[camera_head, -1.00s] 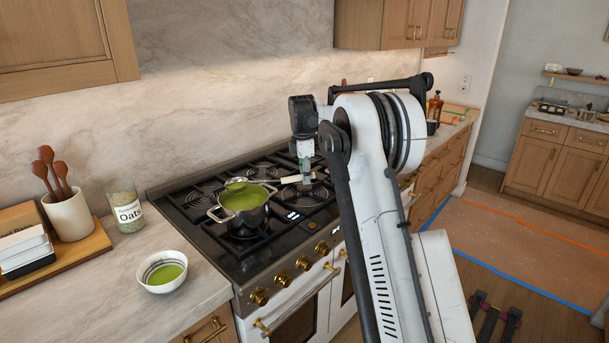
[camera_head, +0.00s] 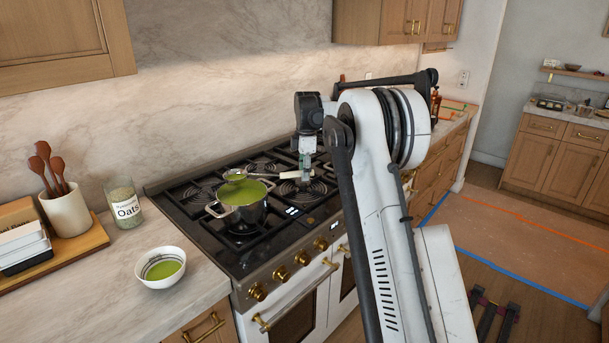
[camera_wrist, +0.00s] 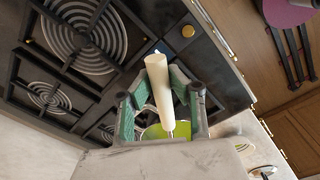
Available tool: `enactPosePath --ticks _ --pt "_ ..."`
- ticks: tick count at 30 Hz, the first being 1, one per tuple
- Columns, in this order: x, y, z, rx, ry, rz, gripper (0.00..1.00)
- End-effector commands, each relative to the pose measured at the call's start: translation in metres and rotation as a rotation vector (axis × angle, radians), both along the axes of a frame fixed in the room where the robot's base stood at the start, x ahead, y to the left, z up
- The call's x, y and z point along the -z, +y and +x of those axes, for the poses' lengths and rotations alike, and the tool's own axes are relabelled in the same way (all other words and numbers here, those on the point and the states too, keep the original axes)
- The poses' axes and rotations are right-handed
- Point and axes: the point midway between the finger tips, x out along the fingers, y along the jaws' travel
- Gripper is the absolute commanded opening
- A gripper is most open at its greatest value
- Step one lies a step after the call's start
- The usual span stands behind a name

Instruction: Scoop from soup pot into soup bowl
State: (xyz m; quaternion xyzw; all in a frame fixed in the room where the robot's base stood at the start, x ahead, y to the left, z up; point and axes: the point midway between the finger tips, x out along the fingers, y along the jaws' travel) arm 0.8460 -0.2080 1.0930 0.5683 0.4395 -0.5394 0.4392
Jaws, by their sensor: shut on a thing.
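The silver soup pot (camera_head: 240,212) sits on a stove burner with green soup in it. My gripper (camera_head: 305,171) is right of the pot, shut on the cream handle of a ladle (camera_head: 290,174). The handle also fills the middle of the wrist view (camera_wrist: 159,88), between the green fingers of my gripper (camera_wrist: 160,95). The ladle's cup (camera_head: 235,175) appears over the pot's far rim and looks green inside. Its exact height is hard to tell. The white soup bowl (camera_head: 160,283) stands on the counter left of the stove, with green soup inside.
An oats jar (camera_head: 124,206) and a white crock of wooden utensils (camera_head: 67,213) stand behind the bowl. A wooden board (camera_head: 88,244) with stacked boxes is at far left. Counter around the bowl is clear. The stove's other burners are empty.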

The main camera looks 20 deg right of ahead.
Motion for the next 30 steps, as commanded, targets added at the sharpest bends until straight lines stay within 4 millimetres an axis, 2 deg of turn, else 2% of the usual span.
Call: enactPosePath --ticks 15,30 --pt "-0.028 0.0 0.0 0.0 0.0 0.0 0.0" --pt "-0.029 0.0 0.0 0.0 0.0 0.0 0.0"
